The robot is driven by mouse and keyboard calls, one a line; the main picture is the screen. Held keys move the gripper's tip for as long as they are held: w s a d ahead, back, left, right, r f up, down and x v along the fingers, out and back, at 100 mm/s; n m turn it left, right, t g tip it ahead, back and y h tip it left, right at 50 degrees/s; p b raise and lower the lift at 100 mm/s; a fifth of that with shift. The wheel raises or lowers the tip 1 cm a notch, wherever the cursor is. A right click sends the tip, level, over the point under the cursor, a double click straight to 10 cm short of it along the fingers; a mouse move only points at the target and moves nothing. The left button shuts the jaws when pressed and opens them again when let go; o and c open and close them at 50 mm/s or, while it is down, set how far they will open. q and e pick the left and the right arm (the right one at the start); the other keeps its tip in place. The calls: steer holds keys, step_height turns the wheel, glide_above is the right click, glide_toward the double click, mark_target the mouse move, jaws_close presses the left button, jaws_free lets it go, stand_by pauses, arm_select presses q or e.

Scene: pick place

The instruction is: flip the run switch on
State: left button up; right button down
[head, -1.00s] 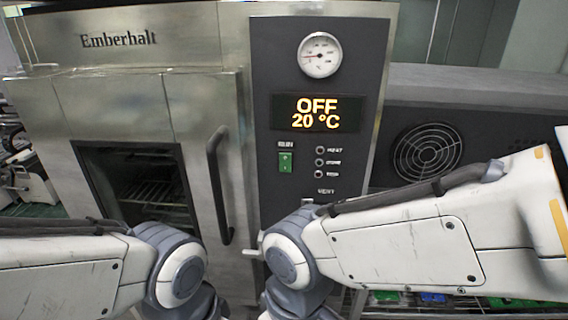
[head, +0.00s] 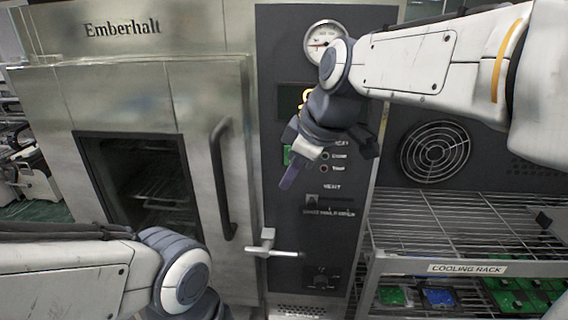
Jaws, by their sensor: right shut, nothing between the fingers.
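The run switch (head: 287,155) is a green rocker on the dark control panel of the Emberhalt oven. Only a green sliver shows at its left; my right gripper covers the rest. The display (head: 291,98) is mostly hidden behind my right wrist, with only part of an orange character showing. My left arm shows at the lower left, but its gripper is out of view.
The oven door handle (head: 217,180) and a latch lever (head: 272,246) stick out near the panel. The gauge (head: 322,42) is above. A vent slider (head: 313,199) sits lower on the panel. The wire cooling rack (head: 470,269) stands at the right, holding green and blue items.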

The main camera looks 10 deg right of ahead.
steer(key=w+d+r+n+t, duration=0.1)
steer(key=w+d+r, duration=0.3)
steer(key=shift+d+r+n+t, duration=0.3)
steer(key=shift+r+t, duration=0.05)
steer(key=shift+t, duration=0.05)
steer(key=shift+w+f, duration=0.1)
steer(key=shift+w, duration=0.05)
steer(key=w+a+f+p, duration=0.1)
steer(key=w+f+p, duration=0.3)
steer(key=w+f, duration=0.4)
steer(key=shift+w+a+f, duration=0.15)
steer(key=shift+w+f, duration=0.15)
steer(key=shift+w, duration=0.2)
